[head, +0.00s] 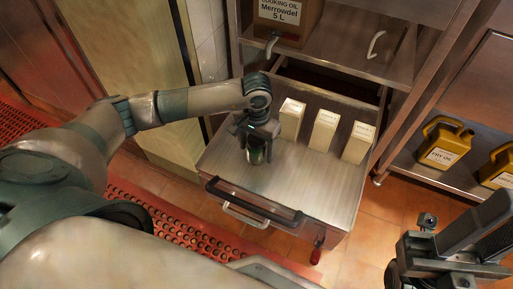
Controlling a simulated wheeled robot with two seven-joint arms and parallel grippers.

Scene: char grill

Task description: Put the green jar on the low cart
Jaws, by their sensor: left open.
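A dark green jar (257,156) stands upright near the front of the steel top of a low unit with a front handle, which looks like the low cart (310,192). My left gripper (258,140) points down over the jar from above. Its jaws are open, with fingers beside the jar's upper part, hiding much of it; I cannot tell whether they touch it. My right gripper (462,240) is at the lower right, away from the jar. I cannot make out its jaw opening.
Three pale cartons (325,130) stand in a row behind the jar. The steel top to the right of the jar is clear. A cooking oil box (287,20) is on the shelf behind, and yellow jugs (443,145) stand on the right shelf. A red perforated mat (185,225) lies on the floor.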

